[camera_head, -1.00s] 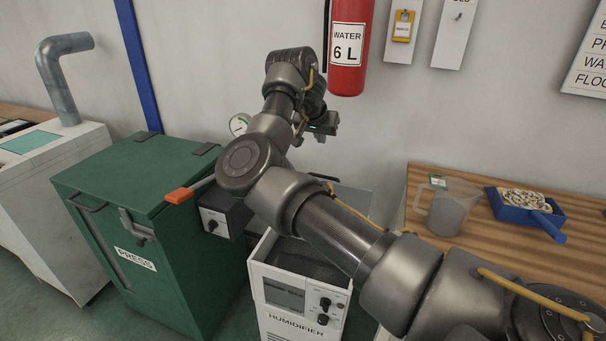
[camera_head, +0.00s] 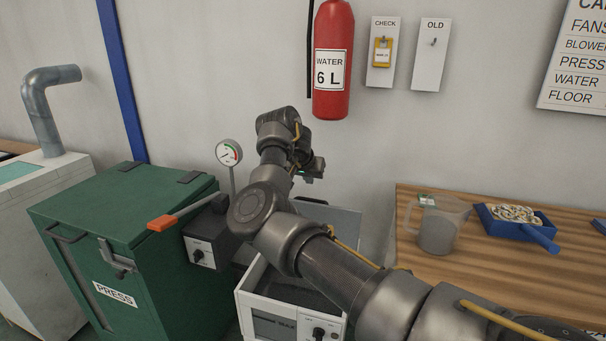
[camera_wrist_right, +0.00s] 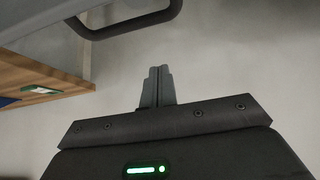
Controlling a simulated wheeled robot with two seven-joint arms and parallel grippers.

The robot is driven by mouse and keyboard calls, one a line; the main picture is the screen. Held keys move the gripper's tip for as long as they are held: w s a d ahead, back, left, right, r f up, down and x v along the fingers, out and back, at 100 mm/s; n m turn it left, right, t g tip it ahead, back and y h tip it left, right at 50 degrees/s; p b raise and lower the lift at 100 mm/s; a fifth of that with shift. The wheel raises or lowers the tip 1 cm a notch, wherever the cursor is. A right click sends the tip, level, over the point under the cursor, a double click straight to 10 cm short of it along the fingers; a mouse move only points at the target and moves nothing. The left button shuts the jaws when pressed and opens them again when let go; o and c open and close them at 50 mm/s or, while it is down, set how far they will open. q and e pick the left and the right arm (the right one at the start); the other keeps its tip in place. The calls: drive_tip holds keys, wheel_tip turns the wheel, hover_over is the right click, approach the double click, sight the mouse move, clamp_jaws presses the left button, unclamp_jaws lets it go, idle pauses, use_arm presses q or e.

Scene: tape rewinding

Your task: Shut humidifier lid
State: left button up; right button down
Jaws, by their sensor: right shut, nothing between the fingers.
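The white humidifier (camera_head: 258,314) stands at the bottom centre of the head view, with its dark interior partly showing. Its lid (camera_head: 345,222) is raised at the back as a pale upright panel, partly hidden by my right arm. My right gripper (camera_head: 316,168) is above and behind the humidifier, near the wall. In the right wrist view its fingers (camera_wrist_right: 156,86) are together and empty. A grey panel with a dark bar handle (camera_wrist_right: 125,26) shows at the top left there, apart from the fingers; it looks like the lid. My left gripper is out of view.
The green press (camera_head: 120,235) with an orange-tipped lever (camera_head: 161,223) stands left of the humidifier. A gauge (camera_head: 229,152) rises behind its control box. A wooden table (camera_head: 490,285) at the right holds a jug (camera_head: 440,228) and a blue scoop (camera_head: 515,228). A red extinguisher (camera_head: 333,60) hangs on the wall.

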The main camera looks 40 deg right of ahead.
drive_tip(key=f, duration=0.1)
drive_tip(key=s+a+f, duration=0.1)
drive_tip(key=f, duration=0.1)
drive_tip(key=shift+s+a+f, duration=0.1)
drive_tip(key=shift+s+a, duration=0.1)
drive_tip(key=shift+a, duration=0.05)
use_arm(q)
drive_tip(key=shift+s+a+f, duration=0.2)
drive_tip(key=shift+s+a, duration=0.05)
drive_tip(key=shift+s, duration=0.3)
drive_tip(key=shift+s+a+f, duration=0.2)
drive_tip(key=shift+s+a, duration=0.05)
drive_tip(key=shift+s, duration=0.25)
use_arm(e)
drive_tip(key=shift+f, duration=0.15)
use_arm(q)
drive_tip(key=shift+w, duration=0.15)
